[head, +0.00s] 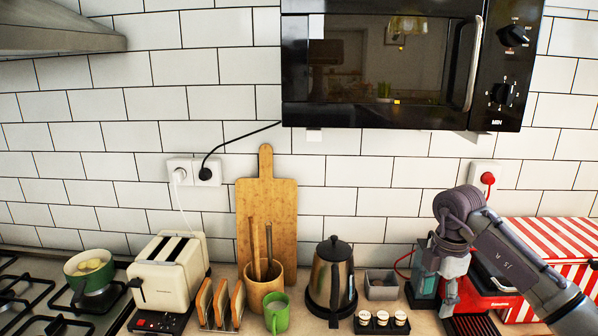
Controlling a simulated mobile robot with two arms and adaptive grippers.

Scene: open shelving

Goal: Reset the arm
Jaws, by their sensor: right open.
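My right arm comes in from the lower right, bends at a rounded grey joint, and hangs its wrist downward. My right gripper (448,304) points down, open, in front of the red and dark appliance (486,293) on the counter. The gripper overlaps this appliance in the picture; I cannot tell whether they touch. I see nothing held between the fingers. My left arm and gripper are not in view.
A black microwave (385,62) hangs above. Along the counter stand a toaster (164,271), toast rack (221,306), green mug (276,312), kettle (330,279), small jars (382,321) and a red-striped box (548,240). A green pot (90,273) sits on the stove.

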